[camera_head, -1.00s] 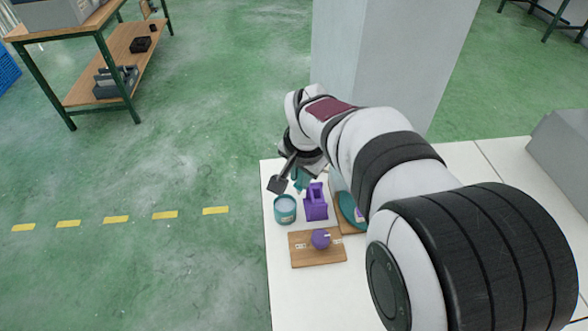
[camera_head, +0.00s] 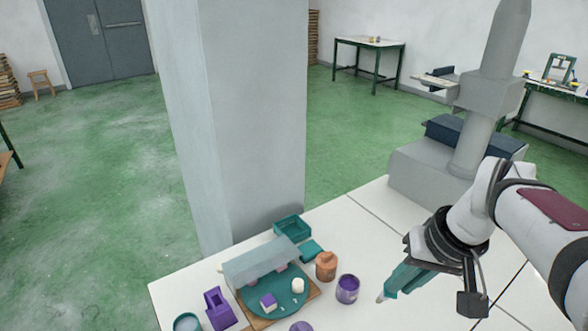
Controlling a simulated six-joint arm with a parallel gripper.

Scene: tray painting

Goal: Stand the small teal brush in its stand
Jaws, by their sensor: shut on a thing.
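The teal brush (camera_head: 404,279) is in my gripper (camera_head: 425,266) at the right of the table. It slants down to the left, with a pale tip low near the tabletop; I cannot tell whether the tip touches. My gripper is shut on it, with the fingers partly hidden behind the brush and wrist. A purple stand-like block (camera_head: 219,309) stands at the front left, well apart from the brush. A teal cup (camera_head: 187,322) is beside it, cut off by the bottom edge. I cannot tell which of these is the brush's stand.
A purple jar (camera_head: 347,289) and an orange bottle (camera_head: 326,265) stand left of the brush. A round teal tray (camera_head: 291,302) lies on a wooden board beside a long grey block (camera_head: 262,262). A teal box (camera_head: 292,228) is behind. A grey machine (camera_head: 430,170) stands at the back right.

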